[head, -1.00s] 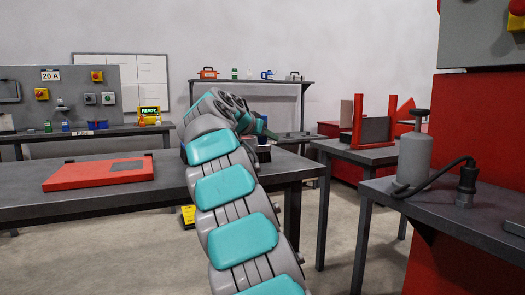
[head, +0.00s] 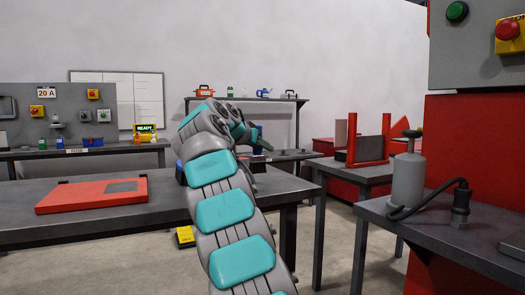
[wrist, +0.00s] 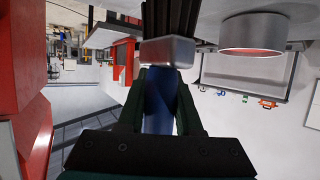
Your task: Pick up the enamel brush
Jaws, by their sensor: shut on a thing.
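The enamel brush (wrist: 158,110) is in my gripper (wrist: 160,98) in the wrist view. It has a blue handle, a pale metal ferrule and dark bristles at the top edge of the picture. Both dark green fingers are closed against the sides of the handle, and the ferrule sticks out past the fingertips. In the head view my gripper (head: 260,142) is at the far end of my arm, above the right part of the dark table. The brush is too small and too covered there to make out clearly.
A red flat case (head: 92,194) lies on the dark table (head: 130,222). A grey pump bottle (head: 407,180) stands on the right bench (head: 440,225). A red-framed stand (head: 367,150) is behind. A wall shelf (head: 245,98) holds pots. The floor between the tables is open.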

